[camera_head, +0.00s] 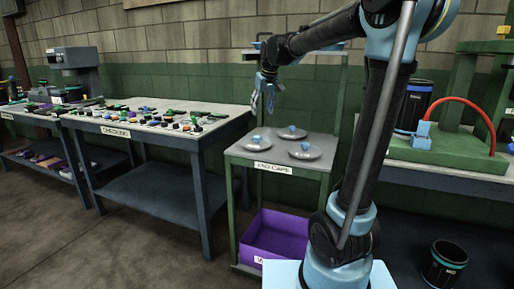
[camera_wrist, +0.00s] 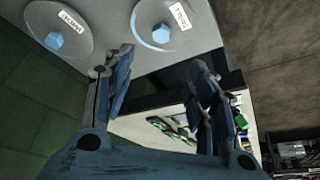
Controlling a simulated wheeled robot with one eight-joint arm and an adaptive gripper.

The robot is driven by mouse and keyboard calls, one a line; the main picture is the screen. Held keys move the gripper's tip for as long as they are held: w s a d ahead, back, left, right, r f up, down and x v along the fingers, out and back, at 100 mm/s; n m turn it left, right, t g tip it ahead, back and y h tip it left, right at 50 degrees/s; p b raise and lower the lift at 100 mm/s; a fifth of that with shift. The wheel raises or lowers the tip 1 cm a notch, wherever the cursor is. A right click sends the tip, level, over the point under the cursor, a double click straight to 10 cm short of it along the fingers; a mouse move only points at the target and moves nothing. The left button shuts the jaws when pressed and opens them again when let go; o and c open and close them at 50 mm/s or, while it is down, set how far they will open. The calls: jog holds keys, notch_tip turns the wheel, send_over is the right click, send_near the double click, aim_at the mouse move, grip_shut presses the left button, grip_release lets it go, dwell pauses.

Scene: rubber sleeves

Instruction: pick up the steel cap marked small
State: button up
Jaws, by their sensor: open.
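Three round grey steel caps, each with a blue knob, lie apart on the cart top in the head view: a left one (camera_head: 247,147), a back one (camera_head: 283,136) and a front right one (camera_head: 310,156). The wrist view shows two caps. The right one (camera_wrist: 149,14) has a white tag that seems to read small; the left one's (camera_wrist: 42,20) tag is too blurred to read surely. I cannot match them to the head view. My gripper (camera_head: 268,92) hangs above the cart, apart from the caps. Its fingers (camera_wrist: 160,60) are spread and empty.
The cart top (camera_head: 270,162) is labelled end caps, with a purple bin (camera_head: 276,238) beneath. A checking table (camera_head: 150,136) with many small parts stands left.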

send_over(257, 137)
jog(key=s, duration=0.1)
jog(key=f, duration=0.9)
jog(key=shift+d+f, duration=0.15)
jog(key=shift+d, duration=0.25)
jog(key=shift+s+x, duration=0.2)
jog(key=shift+x, duration=2.45)
jog(key=shift+f, duration=0.1)
jog(key=shift+c, duration=0.2)
grip_shut()
